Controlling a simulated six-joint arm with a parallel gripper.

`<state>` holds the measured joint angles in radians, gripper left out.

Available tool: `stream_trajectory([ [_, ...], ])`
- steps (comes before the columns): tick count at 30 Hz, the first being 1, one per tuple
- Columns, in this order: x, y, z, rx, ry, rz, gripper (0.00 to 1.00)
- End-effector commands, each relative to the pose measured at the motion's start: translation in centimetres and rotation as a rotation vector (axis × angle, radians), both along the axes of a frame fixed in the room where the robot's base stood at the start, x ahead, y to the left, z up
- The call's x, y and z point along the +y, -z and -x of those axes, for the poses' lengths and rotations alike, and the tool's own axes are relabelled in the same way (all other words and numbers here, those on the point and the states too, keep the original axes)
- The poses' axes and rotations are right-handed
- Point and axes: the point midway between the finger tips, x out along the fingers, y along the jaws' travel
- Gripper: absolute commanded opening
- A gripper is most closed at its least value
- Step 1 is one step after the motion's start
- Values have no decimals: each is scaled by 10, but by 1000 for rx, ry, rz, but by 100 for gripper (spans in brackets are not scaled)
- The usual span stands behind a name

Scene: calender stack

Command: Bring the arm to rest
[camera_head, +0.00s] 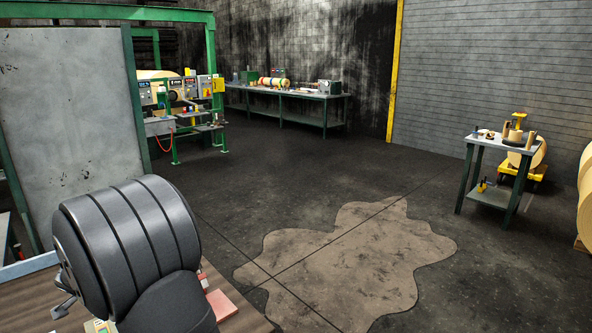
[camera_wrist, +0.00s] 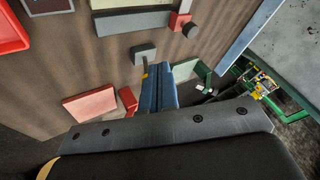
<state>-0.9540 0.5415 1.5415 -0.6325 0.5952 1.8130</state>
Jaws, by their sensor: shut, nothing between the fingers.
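My gripper (camera_wrist: 168,72) shows in the wrist view as a pair of blue fingers beyond a dark bar with screws. The fingers are shut together with nothing between them, above a brown wood-grained bench (camera_wrist: 105,62). In the head view my dark ribbed arm covers the lower left and hides the gripper. The bench (camera_head: 243,314) shows there beside the arm.
In the wrist view a red tray (camera_wrist: 12,28), a flat pink-red block (camera_wrist: 90,105), a small red block (camera_wrist: 128,98) and a grey block (camera_wrist: 145,53) surround the fingers. A grey panel (camera_head: 75,110) stands behind my arm. Open floor (camera_head: 345,255) lies to the right.

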Motion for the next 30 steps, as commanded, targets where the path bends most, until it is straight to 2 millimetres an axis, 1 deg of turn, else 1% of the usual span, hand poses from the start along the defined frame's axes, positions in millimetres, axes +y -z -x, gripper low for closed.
stream_trajectory([
  [1, 1, 8, -5, 2, 1, 2, 0],
  [3, 4, 18, -12, 4, 3, 3, 0],
  [10, 13, 50, -34, 2, 2, 2, 0],
  [14, 18, 64, -46, 2, 2, 2, 0],
  [18, 34, 63, -55, 0, 1, -3, 0],
  [21, 40, 64, -59, -1, 0, -2, 0],
  [24, 44, 63, -61, 0, 2, -3, 0],
  [30, 46, 63, -62, 0, 1, -3, 0],
])
